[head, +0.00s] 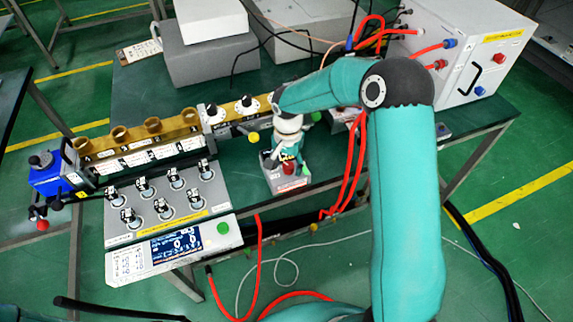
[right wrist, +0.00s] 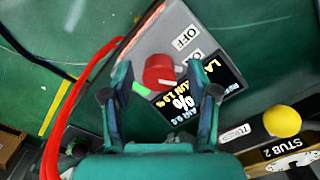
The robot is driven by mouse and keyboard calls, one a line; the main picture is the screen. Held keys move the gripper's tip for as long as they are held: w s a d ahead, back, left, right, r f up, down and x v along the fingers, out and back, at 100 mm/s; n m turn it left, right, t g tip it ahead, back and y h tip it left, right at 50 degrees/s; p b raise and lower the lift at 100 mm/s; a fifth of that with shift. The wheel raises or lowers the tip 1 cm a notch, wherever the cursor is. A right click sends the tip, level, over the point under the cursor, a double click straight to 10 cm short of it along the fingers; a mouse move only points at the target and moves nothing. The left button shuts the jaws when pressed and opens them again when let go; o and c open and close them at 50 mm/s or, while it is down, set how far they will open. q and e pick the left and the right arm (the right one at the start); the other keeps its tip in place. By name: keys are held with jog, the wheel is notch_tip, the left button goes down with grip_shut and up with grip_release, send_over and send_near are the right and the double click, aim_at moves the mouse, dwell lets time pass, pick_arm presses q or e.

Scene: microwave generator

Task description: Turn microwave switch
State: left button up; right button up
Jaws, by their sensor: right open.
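The red switch knob (head: 289,168) sits on a small grey control box (head: 292,186) near the bench's front edge. In the right wrist view the knob (right wrist: 158,71) shows between my gripper's fingers, on a grey panel with OFF lettering and a black label (right wrist: 182,105). My right gripper (head: 284,156) comes down over the box from the upper right. In the wrist view its two fingers (right wrist: 158,76) are spread on either side of the knob, with gaps visible; contact cannot be told. My left gripper is not in view.
A brass waveguide (head: 153,126) with stub knobs runs behind and left. A grey switch panel (head: 165,205) and a display unit (head: 177,246) stand left. A white power unit (head: 470,60) is at the back right. Red cables (head: 352,165) hang just right of the box.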

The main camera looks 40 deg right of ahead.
jog(key=shift+f, duration=0.5)
